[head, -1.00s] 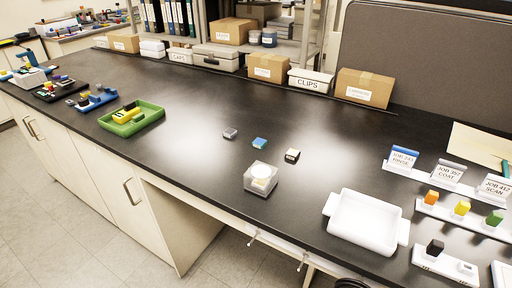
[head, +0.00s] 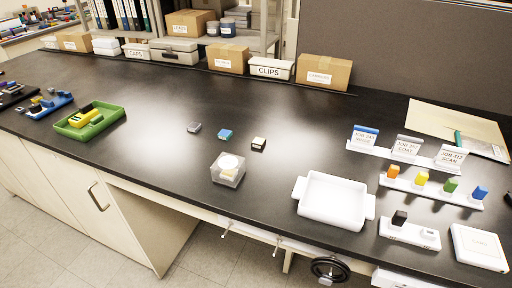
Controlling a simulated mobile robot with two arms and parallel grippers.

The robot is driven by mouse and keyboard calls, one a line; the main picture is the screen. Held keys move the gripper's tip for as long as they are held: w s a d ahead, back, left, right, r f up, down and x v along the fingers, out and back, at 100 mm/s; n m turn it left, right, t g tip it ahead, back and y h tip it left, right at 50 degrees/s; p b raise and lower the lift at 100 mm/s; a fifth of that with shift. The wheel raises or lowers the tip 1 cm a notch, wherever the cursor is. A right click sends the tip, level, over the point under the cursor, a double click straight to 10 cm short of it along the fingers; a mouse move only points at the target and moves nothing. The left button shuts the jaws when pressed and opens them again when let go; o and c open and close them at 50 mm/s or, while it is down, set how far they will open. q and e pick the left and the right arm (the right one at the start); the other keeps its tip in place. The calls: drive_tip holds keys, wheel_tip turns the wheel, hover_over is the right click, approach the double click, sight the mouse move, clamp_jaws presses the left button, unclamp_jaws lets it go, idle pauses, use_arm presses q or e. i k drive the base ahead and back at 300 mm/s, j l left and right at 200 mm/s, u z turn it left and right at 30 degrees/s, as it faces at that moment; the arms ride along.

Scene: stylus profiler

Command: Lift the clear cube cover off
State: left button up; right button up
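The clear cube cover (head: 236,175) sits on the black bench near its front edge, left of the white tray. A pale round disc (head: 229,162) shows at its top; I cannot tell whether it is on or inside the cover. Neither of my grippers is in view.
Three small blocks, grey (head: 194,127), blue (head: 225,134) and dark with a pale top (head: 258,143), lie behind the cover. A white tray (head: 327,221) with side handles is to its right. Job cards (head: 406,146) and colored blocks stand farther right. A green tray (head: 68,130) is at left.

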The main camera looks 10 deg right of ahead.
sight(228, 169)
drive_tip(key=j+z, duration=0.25)
drive_tip(key=j, duration=0.5)
drive_tip(key=k+j+z, duration=0.2)
drive_tip(key=j, duration=0.5)
drive_tip(key=i, duration=0.05)
